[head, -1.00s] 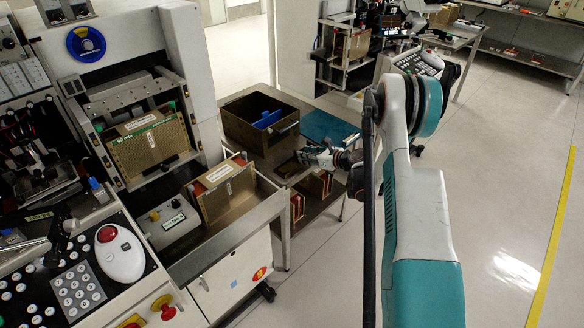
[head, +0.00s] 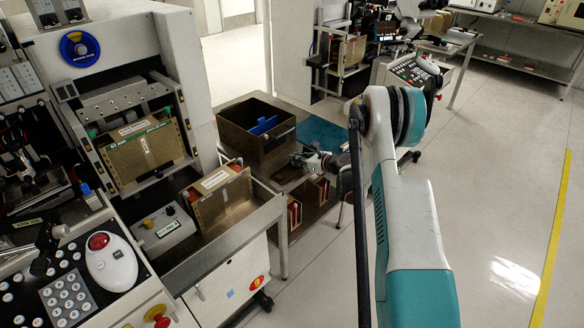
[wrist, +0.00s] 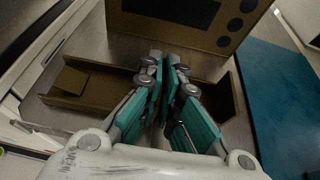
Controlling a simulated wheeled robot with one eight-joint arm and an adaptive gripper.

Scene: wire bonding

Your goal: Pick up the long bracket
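The long bracket (wrist: 95,88) is a brown channel-shaped piece with raised ends, lying crosswise on a grey metal surface in the wrist view. In the head view it is small and partly hidden near my gripper (head: 312,161). In the wrist view my gripper (wrist: 164,78) is over the middle of the bracket, its teal-padded fingers close together with a narrow dark gap between them. The fingers hide the bracket's middle. I cannot tell whether they touch or hold it.
A brown open bin (head: 257,138) stands just behind the bracket; its front wall also shows in the wrist view (wrist: 185,38). A blue mat (head: 322,133) lies to the right. A machine with a brown magazine (head: 222,197) is at the left. The floor at the right is clear.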

